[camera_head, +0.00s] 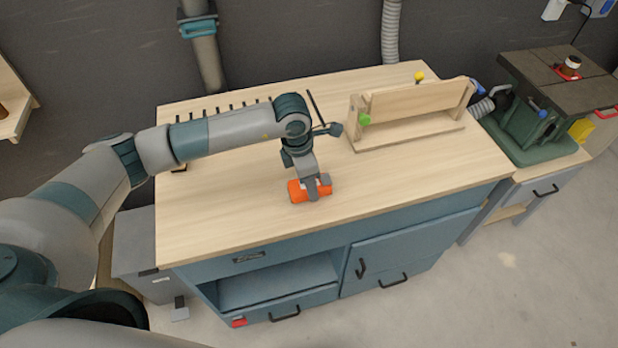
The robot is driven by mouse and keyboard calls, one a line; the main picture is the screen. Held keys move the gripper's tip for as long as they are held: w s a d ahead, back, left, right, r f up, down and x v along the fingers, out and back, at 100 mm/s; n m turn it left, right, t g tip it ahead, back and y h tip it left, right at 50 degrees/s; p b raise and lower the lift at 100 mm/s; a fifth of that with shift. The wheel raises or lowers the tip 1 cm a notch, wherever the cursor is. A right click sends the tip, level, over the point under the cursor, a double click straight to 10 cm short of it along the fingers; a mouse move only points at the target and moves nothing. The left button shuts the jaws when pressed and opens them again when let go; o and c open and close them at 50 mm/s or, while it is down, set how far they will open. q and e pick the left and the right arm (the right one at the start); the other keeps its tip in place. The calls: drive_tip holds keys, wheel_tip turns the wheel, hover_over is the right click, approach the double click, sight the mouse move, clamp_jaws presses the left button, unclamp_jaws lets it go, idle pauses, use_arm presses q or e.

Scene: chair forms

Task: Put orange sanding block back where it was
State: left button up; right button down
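The orange sanding block (298,193) is at the middle of the light wooden workbench top (220,225), near its front edge. My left gripper (315,188) points down at the block, with its fingers around or against it. I cannot tell whether the block rests on the bench or is slightly above it, nor whether the fingers are closed on it. My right gripper is not in view.
A wooden jig (415,108) with green and yellow knobs stands at the back right of the bench. A row of dark pegs (230,107) lies along the back left. A green machine (545,125) stands to the right. The bench's front left is clear.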

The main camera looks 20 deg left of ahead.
sight(302, 186)
use_arm(q)
drive_tip(key=shift+f, duration=0.1)
drive_tip(key=shift+f, duration=0.1)
drive_tip(key=o, duration=0.9)
drive_tip(key=shift+o, duration=0.2)
drive_tip(key=shift+r+b, duration=0.5)
drive_tip(key=shift+r, duration=0.2)
wheel_tip(302, 186, up, 11)
drive_tip(key=s+a+b, duration=0.1)
drive_tip(key=b, duration=0.3)
drive_tip(key=shift+a, duration=0.2)
drive_tip(key=shift+f, duration=0.15)
